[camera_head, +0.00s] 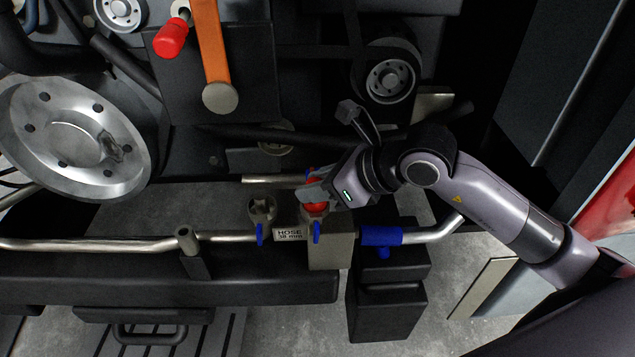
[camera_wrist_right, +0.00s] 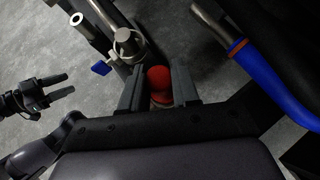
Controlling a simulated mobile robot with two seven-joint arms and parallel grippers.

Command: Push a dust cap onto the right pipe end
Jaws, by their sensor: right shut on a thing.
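A red dust cap (camera_head: 317,208) is between the fingers of my right gripper (camera_head: 314,193), low at the middle of the head view. In the right wrist view the red cap (camera_wrist_right: 158,76) shows between the two grey fingers of the right gripper (camera_wrist_right: 158,88), which is shut on it. A paler part shows just below the cap; the fingers and cap hide most of it, so I cannot tell whether the cap is seated on a pipe end. My left gripper (camera_wrist_right: 60,88) shows at the left of the right wrist view with its fingers apart and empty.
A clamp (camera_head: 262,210) with a blue lever stands left of the cap, beside the HOSE label (camera_head: 289,234). A blue sleeve (camera_head: 382,236) covers a bent metal pipe at the right. A large wheel disc (camera_head: 72,140) fills the left.

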